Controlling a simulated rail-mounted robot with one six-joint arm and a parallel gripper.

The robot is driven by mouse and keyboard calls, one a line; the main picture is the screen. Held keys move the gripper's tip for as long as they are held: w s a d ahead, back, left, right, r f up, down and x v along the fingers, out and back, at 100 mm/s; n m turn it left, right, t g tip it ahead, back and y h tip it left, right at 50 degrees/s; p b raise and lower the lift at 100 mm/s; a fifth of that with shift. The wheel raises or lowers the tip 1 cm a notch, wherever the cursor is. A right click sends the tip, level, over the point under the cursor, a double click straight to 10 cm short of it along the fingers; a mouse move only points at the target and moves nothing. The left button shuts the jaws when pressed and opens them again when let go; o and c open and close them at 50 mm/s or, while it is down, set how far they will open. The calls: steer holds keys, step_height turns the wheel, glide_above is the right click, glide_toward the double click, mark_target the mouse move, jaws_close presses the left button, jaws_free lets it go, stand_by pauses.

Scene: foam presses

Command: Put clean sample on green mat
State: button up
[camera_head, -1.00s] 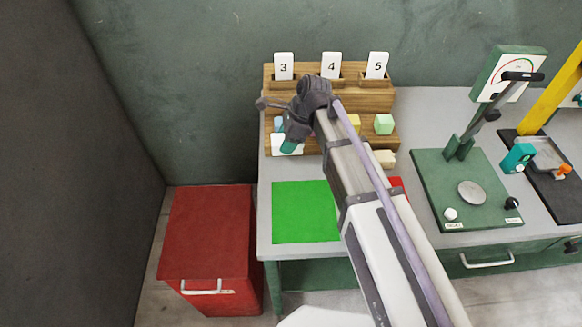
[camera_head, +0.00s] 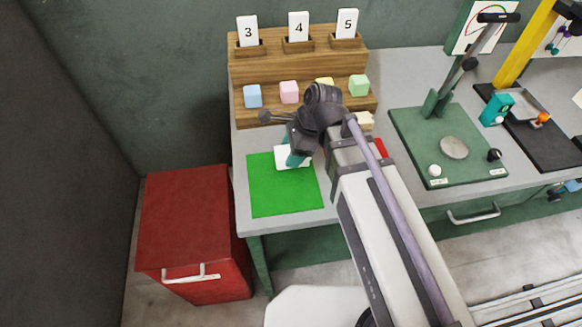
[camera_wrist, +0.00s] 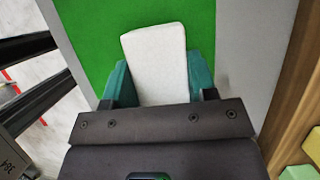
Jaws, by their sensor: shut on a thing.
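My gripper (camera_head: 295,160) is shut on a white rectangular sample (camera_head: 284,154), held between its teal fingers. In the wrist view the white sample (camera_wrist: 157,62) sits slightly tilted between the two fingers (camera_wrist: 160,85), and its surface looks plain with no marks. The sample is over the far edge of the green mat (camera_head: 285,195); the mat also fills the background behind it in the wrist view (camera_wrist: 85,30). I cannot tell whether the sample touches the mat. My wrist and arm hide the mat's far right corner.
A wooden rack (camera_head: 275,65) with cards 3, 4 and 5 and coloured foam cubes stands behind the mat. A cream block (camera_head: 365,121) and a partly hidden red mat (camera_head: 380,148) are to the right. A green press (camera_head: 445,165) stands further right. A red cabinet (camera_head: 190,220) is at left.

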step_height(320, 180, down, 4)
steer(key=b, duration=0.3)
steer(key=shift+r, duration=0.35)
steer(key=shift+f, duration=0.15)
steer(key=o, duration=0.9)
